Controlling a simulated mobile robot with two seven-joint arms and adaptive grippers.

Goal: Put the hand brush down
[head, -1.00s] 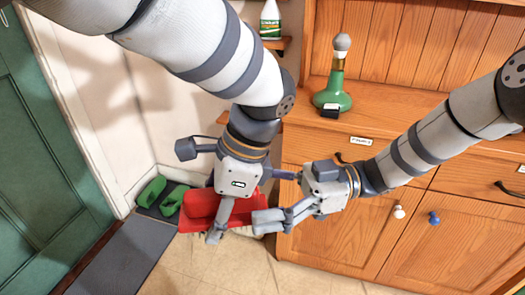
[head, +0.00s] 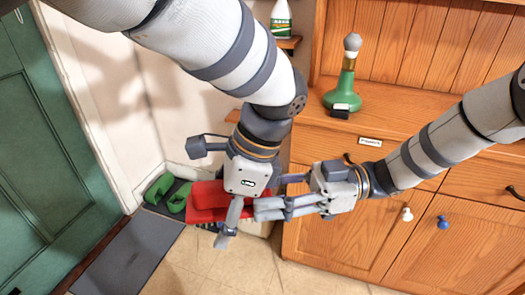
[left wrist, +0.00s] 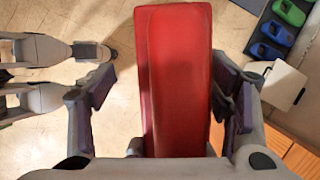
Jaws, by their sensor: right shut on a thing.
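In the left wrist view the brush (left wrist: 178,80) lies between the spread fingers of my left gripper (left wrist: 165,95), with a gap on the left side. My right gripper (head: 260,208) comes in from the right to the brush's right end. Its fingers are close together on the brush; the contact itself is hidden.
Green slippers (head: 160,187) stand on a dark mat beside the wall. A grey mat (head: 130,255) lies before the green door (head: 50,150). The wooden dresser (head: 350,235) is close on the right, with a green bottle (head: 345,95) on top. Tiled floor in front is clear.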

